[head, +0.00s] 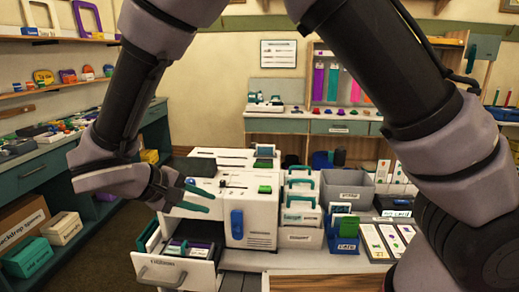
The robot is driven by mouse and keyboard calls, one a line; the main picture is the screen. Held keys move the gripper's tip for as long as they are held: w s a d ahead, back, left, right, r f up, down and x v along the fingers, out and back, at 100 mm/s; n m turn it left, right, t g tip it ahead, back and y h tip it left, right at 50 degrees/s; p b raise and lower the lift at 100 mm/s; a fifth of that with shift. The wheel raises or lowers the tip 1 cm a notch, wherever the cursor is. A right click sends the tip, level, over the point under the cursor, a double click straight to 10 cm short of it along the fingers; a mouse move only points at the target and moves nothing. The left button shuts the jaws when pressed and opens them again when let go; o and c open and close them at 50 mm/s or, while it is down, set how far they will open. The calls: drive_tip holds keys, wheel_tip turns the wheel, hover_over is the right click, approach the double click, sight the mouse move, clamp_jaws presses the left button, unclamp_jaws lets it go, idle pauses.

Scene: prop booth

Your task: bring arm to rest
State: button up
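My arm (140,75) arches across the top of the head view and bends down on the left. My gripper (206,202) is at its end, left of centre, with its two teal fingers pointing right. The fingers are apart and I see nothing between them. The gripper is in front of a white machine (262,215) with a blue handle, above an open drawer (172,272). I cannot tell how far the fingers are from the machine.
The drawer juts out toward me and holds dark and purple items. Right of the machine stand white holders (298,238), a grey bin (347,188) and a card tray (386,241). Shelves (38,172) line the left wall. Some floor (112,245) shows between them and the counter.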

drive_tip(key=w+d+r+m+g+y, duration=0.2)
drive_tip(key=w+d+r+m+g, duration=0.15)
drive_tip(key=d+r, duration=0.4)
drive_tip(key=w+d+r+m+g+y, duration=0.25)
drive_tip(key=w+d+r, duration=0.25)
drive_tip(key=d, duration=0.6)
drive_tip(key=s+d+r+m+t+y, duration=0.2)
drive_tip(key=d+r, duration=0.4)
drive_tip(key=d, duration=0.4)
drive_tip(key=s+d+r+m+t+y, duration=0.2)
drive_tip(key=d+r+m, duration=0.3)
drive_tip(key=d, duration=0.4)
drive_tip(key=shift+s+d+r+m+t, duration=0.4)
drive_tip(key=shift+s+m+t, duration=0.35)
drive_tip(key=shift+t, duration=0.15)
drive_tip(key=shift+a+y, duration=0.1)
drive_tip(key=shift+y, duration=0.15)
